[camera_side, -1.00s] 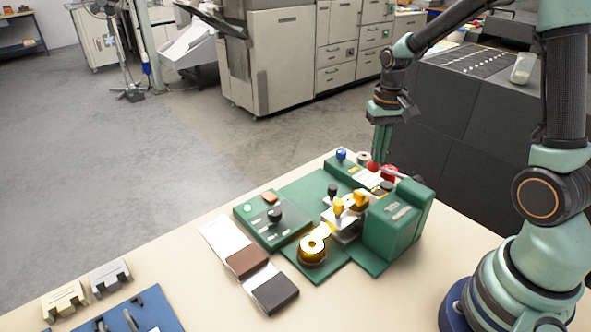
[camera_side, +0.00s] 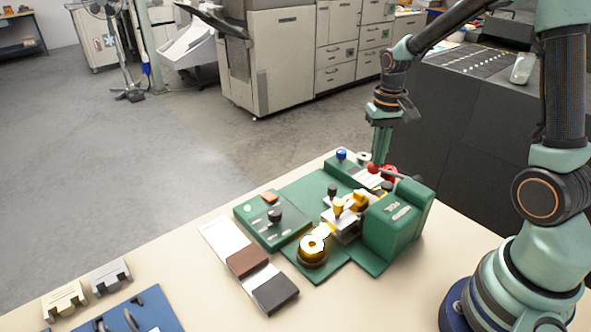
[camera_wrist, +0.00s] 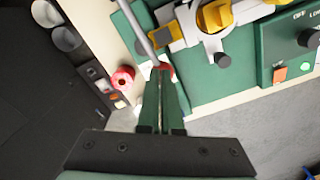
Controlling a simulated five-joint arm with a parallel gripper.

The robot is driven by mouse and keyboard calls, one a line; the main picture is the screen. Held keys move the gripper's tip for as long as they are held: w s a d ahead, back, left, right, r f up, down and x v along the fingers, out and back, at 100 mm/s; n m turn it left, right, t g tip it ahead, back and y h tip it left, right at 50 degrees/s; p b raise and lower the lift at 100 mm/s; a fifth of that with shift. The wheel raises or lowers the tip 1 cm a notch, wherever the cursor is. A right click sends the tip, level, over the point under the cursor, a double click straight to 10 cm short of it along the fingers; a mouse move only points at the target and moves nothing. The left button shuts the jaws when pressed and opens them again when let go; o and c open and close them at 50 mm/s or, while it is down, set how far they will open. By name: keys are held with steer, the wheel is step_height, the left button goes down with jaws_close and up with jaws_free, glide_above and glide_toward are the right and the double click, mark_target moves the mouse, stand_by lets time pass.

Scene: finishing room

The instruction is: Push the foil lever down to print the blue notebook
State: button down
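The green foil machine (camera_side: 393,225) stands on the cream table. Its grey lever (camera_wrist: 141,32) ends in a red knob (camera_wrist: 167,70), which also shows in the side view (camera_side: 372,168). The lever lies at a shallow slant in the side view. My gripper (camera_wrist: 161,70) points down with its fingers close together, apparently shut. The fingertips are at the red knob and partly cover it; whether they touch it I cannot tell. A yellow and white fixture (camera_side: 345,215) sits at the machine's front. I cannot make out a blue notebook in either view.
A gold foil roll (camera_side: 312,247) and a green control box (camera_side: 272,220) sit left of the machine. A red roll (camera_wrist: 122,78) is beside the lever. Brown (camera_side: 247,261) and black (camera_side: 275,293) pieces lie in front. The table's left middle is bare.

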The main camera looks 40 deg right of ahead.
steer(key=shift+s+f, duration=0.15)
step_height(320, 180, up, 11)
stand_by(1.4)
steer(key=shift+s+r, duration=0.1)
steer(key=shift+r, duration=2)
steer(key=s+a+f+n+t, duration=0.1)
steer(key=s+a+n+t, duration=0.4)
steer(key=a, duration=0.6)
steer(key=shift+s+a+n+t, duration=0.3)
steer(key=shift+s+a+n, duration=0.15)
steer(key=shift+s, duration=0.8)
